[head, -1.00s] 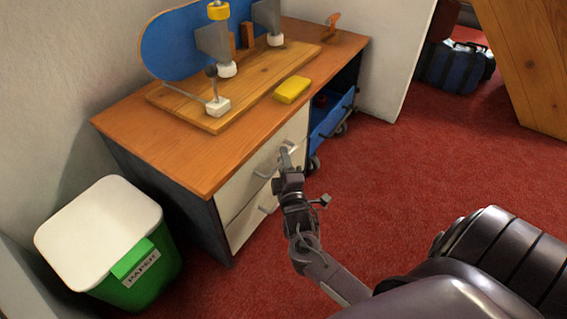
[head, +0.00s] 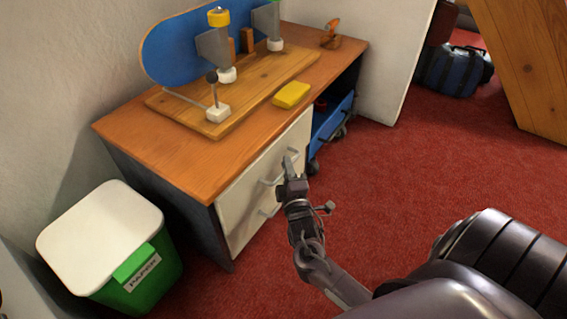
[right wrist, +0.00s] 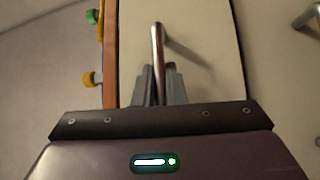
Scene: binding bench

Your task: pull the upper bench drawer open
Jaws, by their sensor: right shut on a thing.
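The bench (head: 180,158) has a wooden top and pale drawer fronts. The upper drawer (head: 291,140) has a metal bar handle, which shows in the right wrist view (right wrist: 158,48). My right gripper (head: 289,166) is at this handle, and in the right wrist view its fingers (right wrist: 160,85) are shut around the bar's near part. The upper drawer front seems to stand slightly proud of the lower one; how far is hard to tell. The lower drawer's handle (head: 270,211) is free below; it also shows in the right wrist view (right wrist: 306,16). My left gripper is out of view.
A green paper bin (head: 160,283) with a white lid stands left of the bench. A skateboard rig (head: 165,45) and a yellow block (head: 292,95) are on top. Red carpet in front is clear.

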